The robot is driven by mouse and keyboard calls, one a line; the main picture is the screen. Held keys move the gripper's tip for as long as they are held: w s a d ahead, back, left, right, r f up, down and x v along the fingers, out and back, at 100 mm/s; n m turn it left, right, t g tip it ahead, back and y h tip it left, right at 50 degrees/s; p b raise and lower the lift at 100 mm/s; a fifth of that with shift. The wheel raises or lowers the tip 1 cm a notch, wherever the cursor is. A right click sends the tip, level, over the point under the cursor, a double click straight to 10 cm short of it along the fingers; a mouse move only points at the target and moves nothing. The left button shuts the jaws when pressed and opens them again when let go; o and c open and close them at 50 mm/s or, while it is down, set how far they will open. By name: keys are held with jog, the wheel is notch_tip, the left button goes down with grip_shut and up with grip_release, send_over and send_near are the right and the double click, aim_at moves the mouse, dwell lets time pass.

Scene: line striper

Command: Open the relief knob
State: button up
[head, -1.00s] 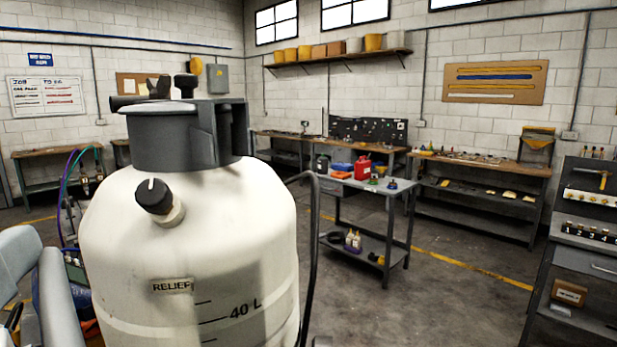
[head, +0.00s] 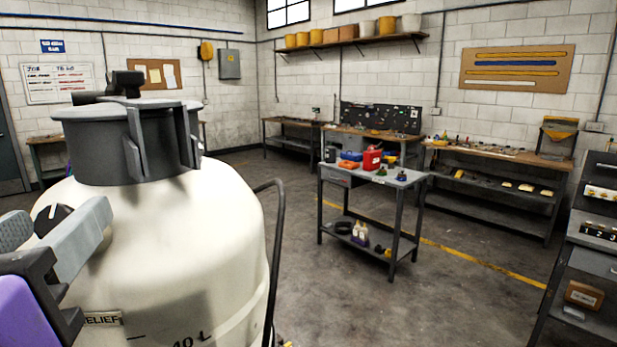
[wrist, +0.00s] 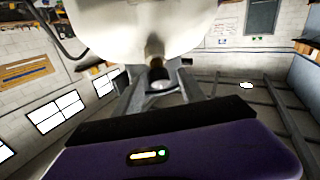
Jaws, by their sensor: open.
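The relief knob (head: 52,217) is black with a white mark and sits on the shoulder of the white tank (head: 185,235). A RELIEF label (head: 103,319) is below it. My gripper (head: 48,232) is at the knob in the head view, and its fingers hide part of it. In the wrist view the knob (wrist: 157,75) shows between the two spread fingers of my gripper (wrist: 158,88), with the tank (wrist: 140,25) beyond. The gripper is open, with a finger on each side of the knob. I cannot tell whether either finger touches it.
A dark grey collar (head: 125,145) tops the tank, and a dark hose or handle (head: 279,250) curves along its right side. A grey cart (head: 375,178) stands behind to the right. The concrete floor (head: 325,300) between them is clear.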

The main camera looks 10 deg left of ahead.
jog(key=shift+x, duration=0.85)
grip_shut()
